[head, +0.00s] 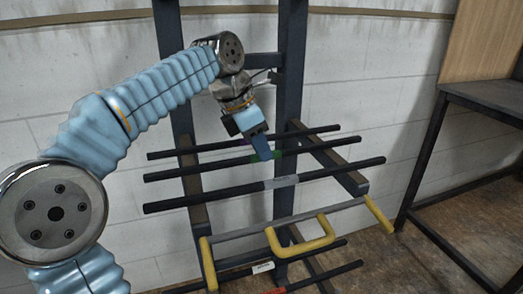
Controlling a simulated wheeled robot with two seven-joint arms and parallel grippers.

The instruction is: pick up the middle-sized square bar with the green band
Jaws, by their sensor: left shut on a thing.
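The dark bar with the green band (277,155) is the middle one of three long bars across the upper part of a rack, in the head view. My left gripper (263,150) points down and is shut on this bar at its green band, hiding part of the band. The bar lies nearly level across the rack, its right end a little higher in the picture. Whether it has lifted off the rack arms I cannot tell. My right gripper is out of view.
A bar with a purple band (222,145) lies just behind, and one with a grey band (283,181) in front. Lower bars carry a white (262,267) and a red band (272,291). A dark table (490,100) stands right.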

